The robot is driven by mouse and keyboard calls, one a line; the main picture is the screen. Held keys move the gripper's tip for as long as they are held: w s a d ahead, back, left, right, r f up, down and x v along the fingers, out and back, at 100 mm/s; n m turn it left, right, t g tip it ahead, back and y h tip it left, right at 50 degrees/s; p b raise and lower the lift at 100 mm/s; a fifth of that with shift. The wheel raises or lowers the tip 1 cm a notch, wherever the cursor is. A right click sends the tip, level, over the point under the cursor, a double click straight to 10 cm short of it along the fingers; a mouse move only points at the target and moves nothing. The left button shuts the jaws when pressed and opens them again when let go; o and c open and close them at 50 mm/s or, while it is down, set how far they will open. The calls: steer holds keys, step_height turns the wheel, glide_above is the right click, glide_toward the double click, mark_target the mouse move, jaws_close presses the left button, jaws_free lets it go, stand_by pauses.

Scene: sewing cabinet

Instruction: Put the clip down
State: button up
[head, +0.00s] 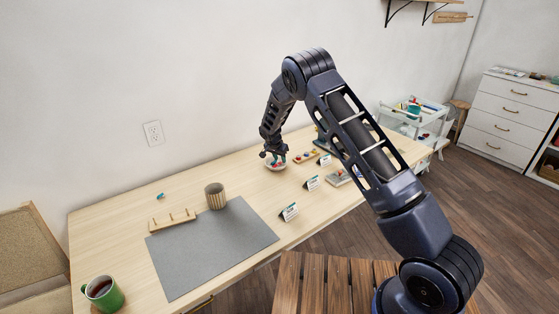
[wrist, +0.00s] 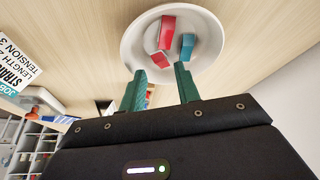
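A round white dish (wrist: 135,45) lies under my gripper on the light wood table, and its rim also shows in the head view (head: 277,168). Two red clips, one here (wrist: 167,30) and one nearer my fingers (wrist: 160,59), and a teal clip (wrist: 187,46) lie in the dish. My gripper (wrist: 160,71) has two green fingers, spread apart over the near rim of the dish. In the head view my gripper (head: 274,155) points down close above the dish. A small teal clip (head: 160,196) lies alone on the table at the left.
A grey mat (head: 207,250), a peg rack (head: 173,221), a ribbed cup (head: 215,196) and a green mug (head: 103,292) stand at the left. Small cards (head: 289,212) line the front edge. A wooden tray (head: 306,157) is right of the dish. Bare table lies between cup and dish.

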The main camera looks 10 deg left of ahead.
steer(key=v, duration=1.2)
steer(key=s+d+r+y, duration=0.1)
steer(key=s+d+r, duration=0.2)
steer(key=d+r, duration=1.35)
steer(key=s+d+r+n, duration=0.1)
steer(key=s+d+r, duration=0.4)
steer(key=d, duration=0.3)
steer(key=s+d+r, duration=0.5)
steer(key=d, duration=0.2)
steer(key=s+d+r+n+y, duration=0.15)
steer(key=s+d+r, duration=0.25)
steer(key=s+d, duration=0.8)
steer(key=s+d+f+n, duration=0.1)
steer(key=s+d+n, duration=0.1)
steer(key=s, duration=1.6)
steer(key=shift+s+d+f+h, duration=0.35)
steer(key=shift+s+d, duration=0.05)
steer(key=shift+d, duration=0.25)
